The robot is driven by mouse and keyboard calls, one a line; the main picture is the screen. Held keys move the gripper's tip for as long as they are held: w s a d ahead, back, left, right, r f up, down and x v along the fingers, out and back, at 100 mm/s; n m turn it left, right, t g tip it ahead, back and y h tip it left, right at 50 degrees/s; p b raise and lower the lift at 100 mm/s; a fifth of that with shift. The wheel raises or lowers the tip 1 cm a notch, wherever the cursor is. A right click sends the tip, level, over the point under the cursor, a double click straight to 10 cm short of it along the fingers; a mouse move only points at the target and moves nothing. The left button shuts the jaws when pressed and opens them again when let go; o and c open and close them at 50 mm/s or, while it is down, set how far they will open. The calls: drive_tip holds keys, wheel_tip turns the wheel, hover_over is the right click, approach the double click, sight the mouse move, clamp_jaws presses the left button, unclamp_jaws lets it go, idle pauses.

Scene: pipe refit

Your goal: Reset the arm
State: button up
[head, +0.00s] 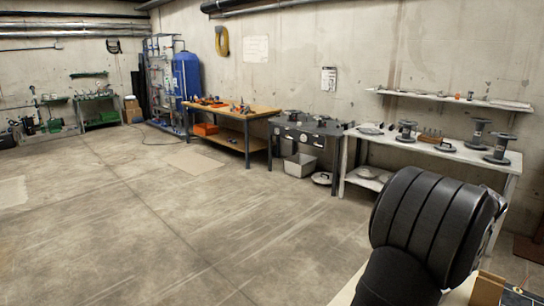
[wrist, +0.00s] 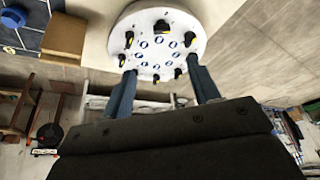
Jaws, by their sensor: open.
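My gripper (wrist: 161,68) shows in the wrist view, with two blue-grey fingers spread wide apart. Nothing is visibly held between them. A round white disc (wrist: 150,48) with several black clips and blue ring marks lies just beyond the fingertips, and the fingertips overlap its near edge in the picture. I cannot tell whether they touch it. The dark gripper body fills the lower part of the wrist view. In the head view a black section of my arm rises at the lower right, and the gripper itself is not visible there.
A brown block (wrist: 64,37) and a blue round thing (wrist: 13,17) on a dark tiled mat sit left of the disc. In the head view, a wooden workbench (head: 257,113), a grey bench and a white table (head: 470,156) with flanged pipe pieces line the wall. The floor (head: 150,220) is clear.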

drive_tip(key=w+f+m+g+h, duration=0.1)
drive_tip(key=w+f+m+h, duration=0.1)
drive_tip(key=w+f+m, duration=0.2)
drive_tip(key=shift+a+f+m, duration=0.45)
drive_tip(key=shift+f+m, duration=0.85)
drive_tip(key=shift+f, duration=1.1)
drive_tip(key=o, duration=1)
drive_tip(key=w+d+r+n+g+h, duration=0.1)
drive_tip(key=w+d+r+n, duration=0.15)
drive_tip(key=r+n, duration=0.55)
drive_tip(key=w+d+r+n+g+h, duration=0.1)
drive_tip(key=w+d+r+n, duration=0.15)
drive_tip(key=r+n, duration=0.55)
drive_tip(key=x, duration=0.9)
drive_tip(key=shift+w+f, duration=0.3)
drive_tip(key=shift+f, duration=0.15)
drive_tip(key=shift+a, duration=0.1)
